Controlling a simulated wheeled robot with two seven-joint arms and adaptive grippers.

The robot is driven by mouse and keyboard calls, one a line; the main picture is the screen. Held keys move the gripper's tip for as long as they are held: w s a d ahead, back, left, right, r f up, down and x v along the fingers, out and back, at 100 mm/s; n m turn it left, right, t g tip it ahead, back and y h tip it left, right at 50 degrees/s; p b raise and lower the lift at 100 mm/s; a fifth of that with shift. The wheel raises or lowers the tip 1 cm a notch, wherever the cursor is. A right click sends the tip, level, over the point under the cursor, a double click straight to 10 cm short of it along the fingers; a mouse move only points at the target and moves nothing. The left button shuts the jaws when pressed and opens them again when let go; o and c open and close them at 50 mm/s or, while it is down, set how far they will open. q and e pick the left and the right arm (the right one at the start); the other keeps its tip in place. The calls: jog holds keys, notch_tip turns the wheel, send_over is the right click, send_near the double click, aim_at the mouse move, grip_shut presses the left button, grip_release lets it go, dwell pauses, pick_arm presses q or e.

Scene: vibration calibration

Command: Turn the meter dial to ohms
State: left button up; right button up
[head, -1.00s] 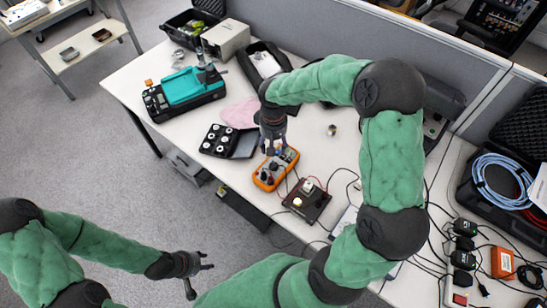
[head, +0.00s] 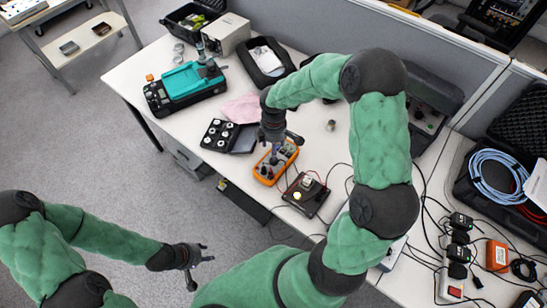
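The meter is an orange-rimmed handheld unit (head: 265,177) lying on the white table, in the middle of the head view. My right gripper (head: 278,150) is right above its far end, pointing down. It covers part of the meter's face, so I cannot make out the dial or its setting. Whether its fingers touch the meter or are closed on the dial is too small to tell. My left gripper (head: 203,272) is open and empty over the grey floor at the lower left, away from the table.
A black tray of round parts (head: 219,135), a pink cloth (head: 241,108) and a teal device (head: 189,83) lie to the left. Cables and adapters (head: 459,240) crowd the right side.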

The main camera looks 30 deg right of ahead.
notch_tip(320, 180, down, 8)
jog(key=shift+r+b, duration=0.1)
jog(key=shift+b, duration=0.9)
jog(key=c, duration=1.1)
